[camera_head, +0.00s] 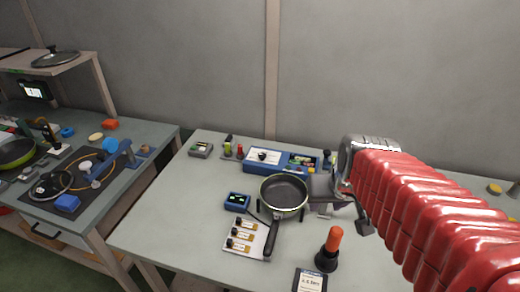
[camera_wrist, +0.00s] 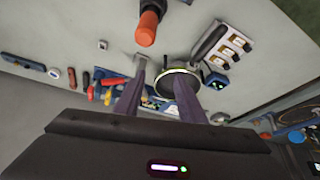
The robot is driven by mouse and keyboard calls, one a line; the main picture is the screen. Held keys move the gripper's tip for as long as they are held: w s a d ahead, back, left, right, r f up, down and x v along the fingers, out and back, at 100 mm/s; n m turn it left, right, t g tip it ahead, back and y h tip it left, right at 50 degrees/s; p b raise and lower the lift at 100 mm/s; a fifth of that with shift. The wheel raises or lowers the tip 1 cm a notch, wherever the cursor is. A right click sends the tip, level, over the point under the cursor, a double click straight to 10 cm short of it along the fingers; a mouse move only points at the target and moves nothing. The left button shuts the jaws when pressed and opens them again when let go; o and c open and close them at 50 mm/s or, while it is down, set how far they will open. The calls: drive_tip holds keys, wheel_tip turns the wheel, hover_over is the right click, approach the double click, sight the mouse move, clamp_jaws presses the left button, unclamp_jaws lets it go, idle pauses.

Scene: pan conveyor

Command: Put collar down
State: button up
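I cannot pick out a collar for certain in either view. My gripper (camera_head: 338,202) is over the middle of the table, just right of a dark pan (camera_head: 283,193) with a yellow-green rim. In the wrist view my gripper (camera_wrist: 160,78) has its two fingers apart, and I see nothing clearly held between them. The pan (camera_wrist: 178,82) shows there beside and partly behind the right finger. A small grey piece (camera_head: 325,212) shows below my gripper in the head view; its shape is unclear.
An orange-handled tool (camera_head: 334,242) stands in front of my gripper. The table's (camera_head: 165,230) left end is clear. A second bench stands left.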

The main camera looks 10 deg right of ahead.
drive_tip(key=s+a+r+n+y, duration=0.1)
drive_tip(key=s+a+r+n, duration=0.1)
drive_tip(key=s+a, duration=0.4)
drive_tip(key=a+r, duration=0.1)
drive_tip(key=a, duration=0.3)
drive_tip(key=shift+s+r+t, duration=0.2)
drive_tip(key=shift+s+t, duration=0.1)
drive_tip(key=shift+s, duration=0.05)
drive_tip(key=shift+o, duration=0.3)
drive_tip(key=shift+o, duration=0.6)
drive_tip(key=shift+c, duration=1.1)
drive_tip(key=shift+a, duration=0.15)
drive_tip(key=shift+c, duration=0.4)
